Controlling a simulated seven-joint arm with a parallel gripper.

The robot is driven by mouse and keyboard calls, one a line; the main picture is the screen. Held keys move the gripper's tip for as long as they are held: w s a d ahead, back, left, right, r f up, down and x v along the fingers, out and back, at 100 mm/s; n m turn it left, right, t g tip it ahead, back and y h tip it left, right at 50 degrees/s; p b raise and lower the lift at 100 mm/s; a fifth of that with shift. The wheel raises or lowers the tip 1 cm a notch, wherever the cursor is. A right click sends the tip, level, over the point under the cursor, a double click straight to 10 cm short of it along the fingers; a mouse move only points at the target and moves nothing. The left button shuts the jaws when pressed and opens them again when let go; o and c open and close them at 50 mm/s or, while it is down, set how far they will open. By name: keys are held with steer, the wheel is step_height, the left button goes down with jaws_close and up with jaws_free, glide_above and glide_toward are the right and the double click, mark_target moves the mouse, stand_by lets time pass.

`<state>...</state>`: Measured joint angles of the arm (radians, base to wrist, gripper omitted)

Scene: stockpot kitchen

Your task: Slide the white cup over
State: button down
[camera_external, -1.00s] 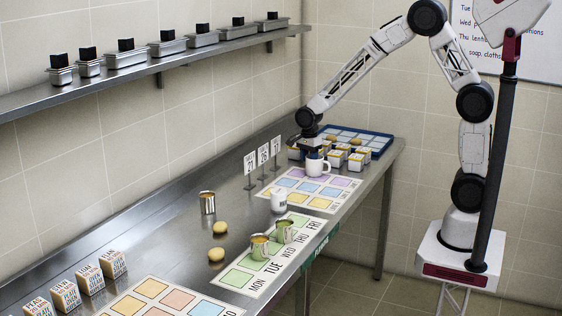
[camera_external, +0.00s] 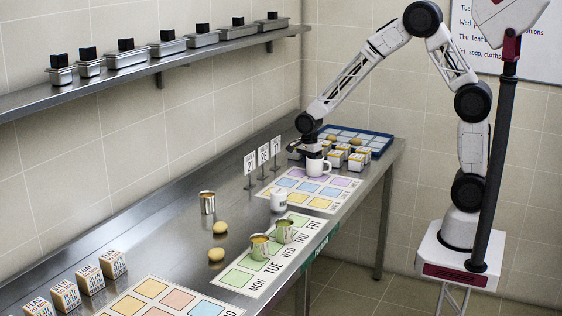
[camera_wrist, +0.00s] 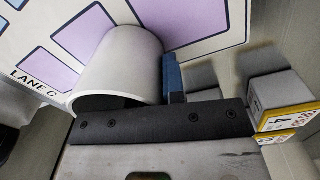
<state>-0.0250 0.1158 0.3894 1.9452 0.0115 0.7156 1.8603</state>
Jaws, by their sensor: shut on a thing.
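The white cup (camera_external: 318,169) stands upright at the far end of the lane mat, beside its purple squares. My gripper (camera_external: 313,153) is directly above and at the cup, its fingers mostly hidden in the external view. In the wrist view the cup (camera_wrist: 122,62) fills the upper middle, with a blue finger (camera_wrist: 173,80) against its right side. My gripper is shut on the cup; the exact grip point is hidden.
Several white-and-yellow boxes (camera_external: 337,158) and a blue tray (camera_external: 372,139) stand just beyond and right of the cup. Small number signs (camera_external: 263,154) stand left of the lane mat (camera_external: 340,196). A white canister (camera_external: 278,202) stands nearer the camera.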

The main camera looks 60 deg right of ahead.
steer(key=shift+a, duration=0.2)
steer(key=shift+a, duration=9.9)
steer(key=c, duration=1.1)
jaws_free()
steer(key=shift+r, duration=0.15)
steer(key=shift+w+r, duration=0.15)
steer(key=shift+r, duration=3.6)
steer(key=shift+r, duration=0.1)
